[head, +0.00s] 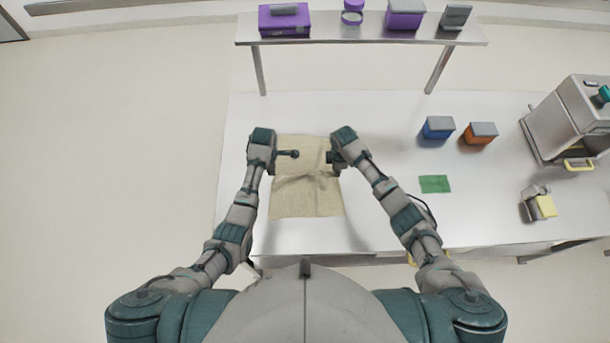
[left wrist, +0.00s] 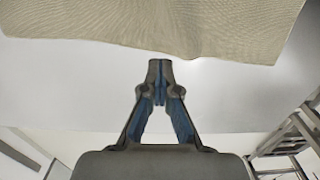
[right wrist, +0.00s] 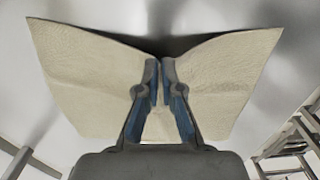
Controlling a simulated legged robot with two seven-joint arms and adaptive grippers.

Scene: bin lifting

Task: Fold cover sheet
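The tan cover sheet (head: 306,198) lies on the white table, with a raised crease across its middle. My left gripper (head: 295,154) is above its upper left part. In the left wrist view its fingers (left wrist: 160,66) are shut, with the sheet's wavy edge (left wrist: 185,35) just beyond the tips; no cloth shows between them. My right gripper (head: 329,157) is at the sheet's upper right edge. In the right wrist view its fingers (right wrist: 161,68) are closed to a narrow gap, and the sheet (right wrist: 85,75) draws in to the tips from both sides, seemingly pinched.
A blue box (head: 438,128), an orange box (head: 481,134) and a green cloth (head: 434,184) are right of my right arm. A machine (head: 570,120) stands at the right end. A raised shelf (head: 340,42) with purple containers spans the back. The table between sheet and boxes is clear.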

